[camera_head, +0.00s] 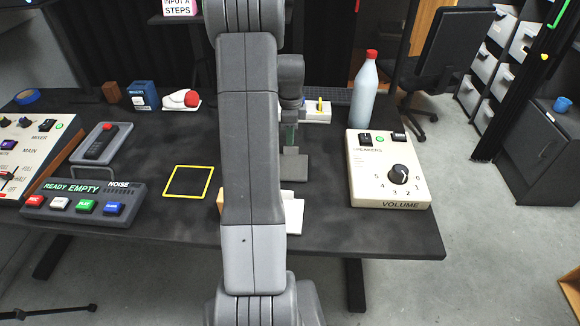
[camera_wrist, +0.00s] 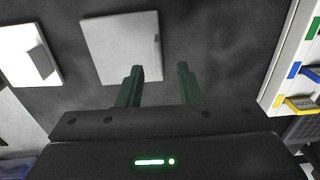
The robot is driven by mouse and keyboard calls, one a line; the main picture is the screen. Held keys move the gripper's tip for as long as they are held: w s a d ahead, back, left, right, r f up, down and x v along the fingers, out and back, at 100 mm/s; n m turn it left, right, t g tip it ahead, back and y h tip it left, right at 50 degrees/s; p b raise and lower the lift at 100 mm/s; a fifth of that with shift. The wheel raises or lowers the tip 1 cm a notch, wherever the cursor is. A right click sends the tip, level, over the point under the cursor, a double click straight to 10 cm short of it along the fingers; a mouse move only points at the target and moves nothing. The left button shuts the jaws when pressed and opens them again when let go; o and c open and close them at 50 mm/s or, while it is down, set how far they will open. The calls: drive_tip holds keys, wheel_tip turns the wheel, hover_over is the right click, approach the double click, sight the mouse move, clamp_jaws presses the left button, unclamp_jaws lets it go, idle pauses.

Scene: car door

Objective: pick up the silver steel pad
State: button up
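The silver steel pad (camera_wrist: 118,47) is a flat, light grey square lying on the dark table, with a small grey piece at its right edge in the wrist view. In the head view it shows as a grey square (camera_head: 294,169) just right of my arm, partly hidden by it. My gripper (camera_wrist: 161,76) has two green fingers, apart with nothing between them.
A white piece (camera_head: 294,213) lies nearer the table's front edge, partly behind my arm. A cream volume box (camera_head: 388,180) and a red-capped bottle (camera_head: 363,92) stand to the right. A white box (camera_head: 317,111) is behind my gripper.

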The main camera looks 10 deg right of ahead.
sight(290, 164)
wheel_tip(290, 164, down, 5)
drive_tip(key=shift+s+r, duration=0.1)
clamp_jaws()
idle(0.3)
